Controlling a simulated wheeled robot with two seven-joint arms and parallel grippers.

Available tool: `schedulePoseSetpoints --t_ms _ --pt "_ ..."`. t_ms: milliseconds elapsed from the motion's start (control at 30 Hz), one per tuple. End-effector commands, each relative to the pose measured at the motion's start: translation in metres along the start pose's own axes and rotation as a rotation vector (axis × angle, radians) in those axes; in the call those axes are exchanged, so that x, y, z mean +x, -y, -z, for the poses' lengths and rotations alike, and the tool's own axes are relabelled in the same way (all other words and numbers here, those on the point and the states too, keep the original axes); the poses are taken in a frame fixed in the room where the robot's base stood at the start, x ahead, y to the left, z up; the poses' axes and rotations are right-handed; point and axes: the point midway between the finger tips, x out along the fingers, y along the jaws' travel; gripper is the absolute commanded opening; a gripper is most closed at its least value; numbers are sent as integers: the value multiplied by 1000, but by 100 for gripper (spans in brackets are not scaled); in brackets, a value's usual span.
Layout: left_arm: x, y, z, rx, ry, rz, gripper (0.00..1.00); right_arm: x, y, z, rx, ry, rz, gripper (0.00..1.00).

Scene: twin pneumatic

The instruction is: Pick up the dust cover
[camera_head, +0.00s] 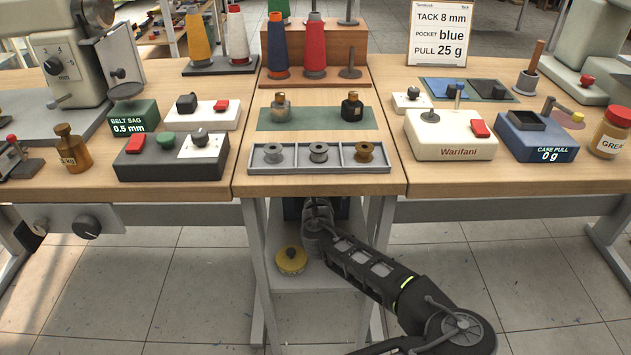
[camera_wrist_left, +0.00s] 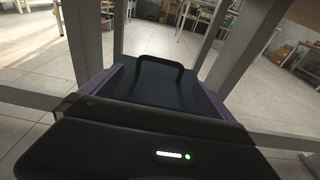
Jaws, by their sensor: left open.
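A dark cover-like box with a raised black handle, which looks like the dust cover (camera_wrist_left: 150,88), lies straight ahead in the left wrist view. Purple strips run along both its sides. Dark parts under the middle table in the head view may be the same thing, mostly hidden by the tabletop. An arm reaches from the lower right to under the table front, and its gripper (camera_head: 318,212), which I take as my left, is partly hidden there. It is open; its dark housing fills the bottom of the left wrist view. No contact with the handle is visible.
The middle table's front edge (camera_head: 320,188) hangs over the gripper, with light table legs (camera_head: 256,260) on either side. A yellow round tin (camera_head: 291,261) sits on the low shelf (camera_head: 318,278) left of the arm. Tiled floor is clear at both sides.

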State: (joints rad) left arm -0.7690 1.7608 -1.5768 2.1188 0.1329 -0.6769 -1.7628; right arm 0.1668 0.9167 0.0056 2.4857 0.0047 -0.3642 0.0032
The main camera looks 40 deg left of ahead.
Motion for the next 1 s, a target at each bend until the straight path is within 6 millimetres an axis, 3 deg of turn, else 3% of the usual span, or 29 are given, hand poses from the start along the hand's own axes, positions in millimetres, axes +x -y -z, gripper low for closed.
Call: schedulePoseSetpoints --t_ms 133,467,800,1000 --pt "15 0 0 -2 1 0 100 4 -2 1 1 -3 -1 36" --pt "17 0 0 -1 1 1 100 4 -2 1 1 -4 -1 36" --pt "60 -1 0 -3 1 0 100 20 -7 3 2 -12 -1 36" --pt "68 0 -2 -1 1 -1 100 21 -7 4 2 -13 -1 36"
